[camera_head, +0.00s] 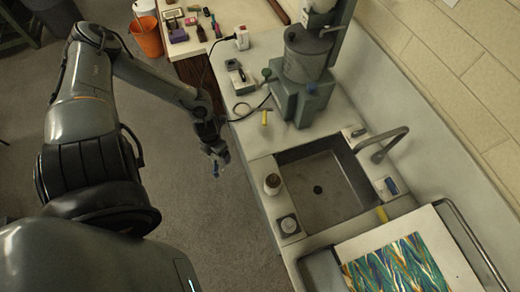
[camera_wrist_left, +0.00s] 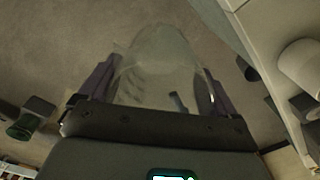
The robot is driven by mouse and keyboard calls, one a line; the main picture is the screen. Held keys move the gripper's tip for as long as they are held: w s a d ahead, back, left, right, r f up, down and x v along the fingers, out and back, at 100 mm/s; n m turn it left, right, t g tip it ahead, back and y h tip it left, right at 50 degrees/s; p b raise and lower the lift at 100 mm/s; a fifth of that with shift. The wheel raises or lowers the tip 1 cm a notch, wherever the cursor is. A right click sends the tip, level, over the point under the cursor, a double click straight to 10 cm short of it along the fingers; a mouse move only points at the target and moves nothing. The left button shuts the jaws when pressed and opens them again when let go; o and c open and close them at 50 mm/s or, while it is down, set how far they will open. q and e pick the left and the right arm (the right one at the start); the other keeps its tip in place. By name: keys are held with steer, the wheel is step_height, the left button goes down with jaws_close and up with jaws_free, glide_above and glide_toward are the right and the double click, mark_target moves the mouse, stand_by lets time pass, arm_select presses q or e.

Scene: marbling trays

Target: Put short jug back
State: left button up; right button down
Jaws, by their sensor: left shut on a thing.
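My left gripper (camera_head: 216,166) hangs over the floor, to the left of the counter with the sink. In the left wrist view its two purple fingers stand on either side of a clear, see-through jug (camera_wrist_left: 158,58), and it is shut on that jug. The jug's rounded rim and wall show faintly against the carpet; the part nearest the palm is hidden. In the head view the jug is too faint to make out. My right gripper is in neither view.
A marbled sheet (camera_head: 400,268) lies at the bottom right. An orange bucket (camera_head: 147,38) stands at the back. Carpet (camera_head: 225,225) beside the counter is clear.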

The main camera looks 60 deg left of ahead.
arm_select(q)
steer(key=shift+s+f, duration=0.15)
steer(key=shift+s, duration=0.1)
steer(key=shift+w+d, duration=0.1)
steer(key=shift+w, duration=0.45)
steer(key=w, duration=0.4)
steer(key=w+d+p, duration=0.1)
steer(key=w, duration=0.8)
steer(key=shift+w+d+p, duration=0.35)
steer(key=shift+d, duration=0.05)
steer(key=w, duration=0.3)
steer(key=shift+d+p, duration=0.25)
steer(key=shift+p, duration=0.05)
steer(key=shift+f, duration=0.55)
